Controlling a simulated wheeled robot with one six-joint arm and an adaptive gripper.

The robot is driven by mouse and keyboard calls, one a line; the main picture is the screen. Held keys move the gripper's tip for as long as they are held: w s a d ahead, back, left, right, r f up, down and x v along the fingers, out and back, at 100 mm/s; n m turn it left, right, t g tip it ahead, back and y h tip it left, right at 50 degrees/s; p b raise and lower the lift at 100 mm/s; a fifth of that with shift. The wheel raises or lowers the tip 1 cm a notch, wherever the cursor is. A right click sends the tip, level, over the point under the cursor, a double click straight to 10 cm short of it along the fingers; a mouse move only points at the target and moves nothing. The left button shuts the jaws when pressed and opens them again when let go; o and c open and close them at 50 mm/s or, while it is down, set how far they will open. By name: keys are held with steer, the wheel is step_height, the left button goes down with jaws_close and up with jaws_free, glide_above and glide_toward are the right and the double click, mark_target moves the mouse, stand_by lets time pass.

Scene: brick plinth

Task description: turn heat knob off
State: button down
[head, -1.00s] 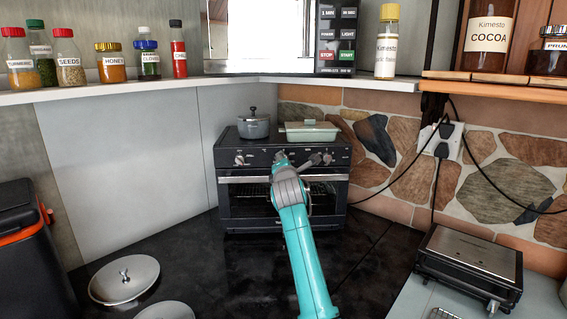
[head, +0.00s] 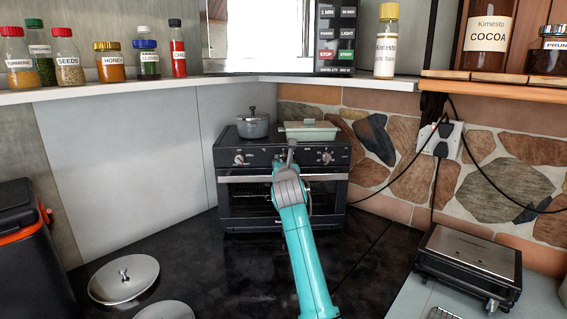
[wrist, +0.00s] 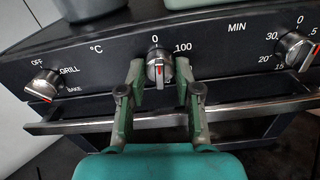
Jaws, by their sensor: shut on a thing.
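The heat knob (wrist: 158,57) is the middle silver knob on the dark oven front, under a scale marked °C, 0 and 100. A red mark shows on its face, toward the lower side. My gripper (wrist: 160,72) has one finger on each side of this knob and is shut on it. In the head view my gripper (head: 291,153) reaches the middle of the oven's control panel and hides the knob. The oven (head: 235,195) stands in the corner of the black counter.
A mode knob (wrist: 44,84) is to the left and a minute timer knob (wrist: 298,50) to the right. The oven door handle (wrist: 75,126) runs below. A grey pot (head: 253,128) and a pale green dish (head: 311,132) stand on top. A grill (head: 470,262) is at right.

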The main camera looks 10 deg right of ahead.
steer(key=shift+f+n, duration=0.15)
steer(key=shift+n, duration=0.45)
steer(key=c, duration=0.8)
jaws_free()
steer(key=shift+s, duration=0.15)
steer(key=s, duration=0.4)
steer(key=s+a, duration=0.1)
steer(key=s, duration=0.2)
steer(key=s+a, duration=0.1)
steer(key=s, duration=0.3)
steer(key=shift+s, duration=0.3)
